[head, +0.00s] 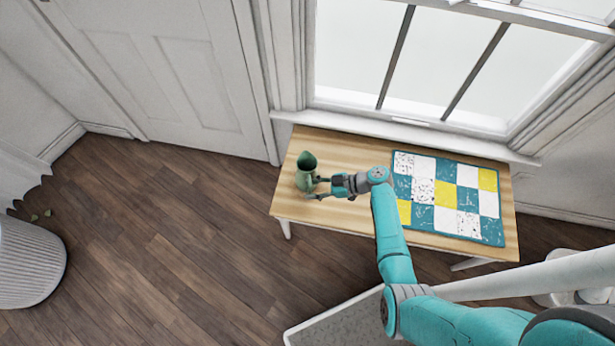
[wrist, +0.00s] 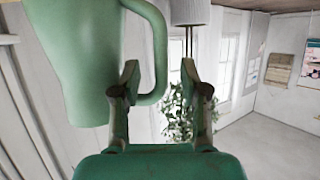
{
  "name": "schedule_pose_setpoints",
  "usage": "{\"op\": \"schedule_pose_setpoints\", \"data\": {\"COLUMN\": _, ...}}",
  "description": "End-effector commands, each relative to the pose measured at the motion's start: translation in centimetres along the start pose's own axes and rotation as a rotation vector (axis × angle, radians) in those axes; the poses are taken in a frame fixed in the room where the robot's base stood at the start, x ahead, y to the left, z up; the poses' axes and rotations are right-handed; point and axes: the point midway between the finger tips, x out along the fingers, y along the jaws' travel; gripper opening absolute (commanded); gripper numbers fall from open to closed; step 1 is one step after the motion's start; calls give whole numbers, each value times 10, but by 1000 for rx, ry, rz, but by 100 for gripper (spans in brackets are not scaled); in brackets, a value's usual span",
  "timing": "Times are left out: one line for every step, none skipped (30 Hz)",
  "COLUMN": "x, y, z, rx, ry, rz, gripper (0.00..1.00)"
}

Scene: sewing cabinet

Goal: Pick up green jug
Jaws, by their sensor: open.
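The green jug (head: 306,172) stands upright near the left end of the wooden table (head: 290,205). My gripper (head: 315,188) is open at the jug's right side. In the wrist view the jug's body (wrist: 82,62) fills the upper left. Its handle (wrist: 160,45) runs down between the two open fingers of my gripper (wrist: 160,72). The left finger overlaps the handle's loop, and the right finger is outside the handle. I cannot tell whether either finger touches it.
A teal, white and yellow patchwork mat (head: 445,195) lies on the table's right part. A window (head: 450,60) is behind the table. A ribbed white basket (head: 28,262) stands on the floor at left. The floor between is mostly clear.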

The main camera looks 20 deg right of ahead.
Motion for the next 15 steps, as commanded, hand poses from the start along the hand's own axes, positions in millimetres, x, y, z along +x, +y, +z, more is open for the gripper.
{"op": "schedule_pose_setpoints", "data": {"x": 5, "y": 0, "z": 0, "rx": 0, "ry": 0, "rz": -2, "gripper": 44}}
{"op": "schedule_pose_setpoints", "data": {"x": 7, "y": 0, "z": 0, "rx": 0, "ry": 0, "rz": -1, "gripper": 44}}
{"op": "schedule_pose_setpoints", "data": {"x": 8, "y": 0, "z": 0, "rx": 0, "ry": 0, "rz": 0, "gripper": 44}}
{"op": "schedule_pose_setpoints", "data": {"x": 9, "y": 0, "z": 0, "rx": -1, "ry": 0, "rz": 1, "gripper": 44}}
{"op": "schedule_pose_setpoints", "data": {"x": 9, "y": 0, "z": 0, "rx": -1, "ry": 0, "rz": 1, "gripper": 44}}
{"op": "schedule_pose_setpoints", "data": {"x": 9, "y": 0, "z": 0, "rx": -1, "ry": 0, "rz": 1, "gripper": 44}}
{"op": "schedule_pose_setpoints", "data": {"x": 9, "y": 0, "z": 0, "rx": -1, "ry": 0, "rz": 1, "gripper": 44}}
{"op": "schedule_pose_setpoints", "data": {"x": 9, "y": 0, "z": 0, "rx": 0, "ry": 0, "rz": 1, "gripper": 44}}
{"op": "schedule_pose_setpoints", "data": {"x": 9, "y": 0, "z": 0, "rx": 0, "ry": 0, "rz": 1, "gripper": 44}}
{"op": "schedule_pose_setpoints", "data": {"x": 9, "y": 0, "z": 0, "rx": 0, "ry": 0, "rz": 1, "gripper": 44}}
{"op": "schedule_pose_setpoints", "data": {"x": 9, "y": 0, "z": 0, "rx": 0, "ry": 0, "rz": 1, "gripper": 39}}
{"op": "schedule_pose_setpoints", "data": {"x": 9, "y": 0, "z": 0, "rx": 0, "ry": 0, "rz": 1, "gripper": 29}}
{"op": "schedule_pose_setpoints", "data": {"x": 9, "y": 0, "z": 0, "rx": 0, "ry": 0, "rz": 1, "gripper": 22}}
{"op": "schedule_pose_setpoints", "data": {"x": 9, "y": 0, "z": 0, "rx": 0, "ry": 0, "rz": 1, "gripper": 14}}
{"op": "schedule_pose_setpoints", "data": {"x": 9, "y": 0, "z": 0, "rx": 0, "ry": 0, "rz": 1, "gripper": 4}}
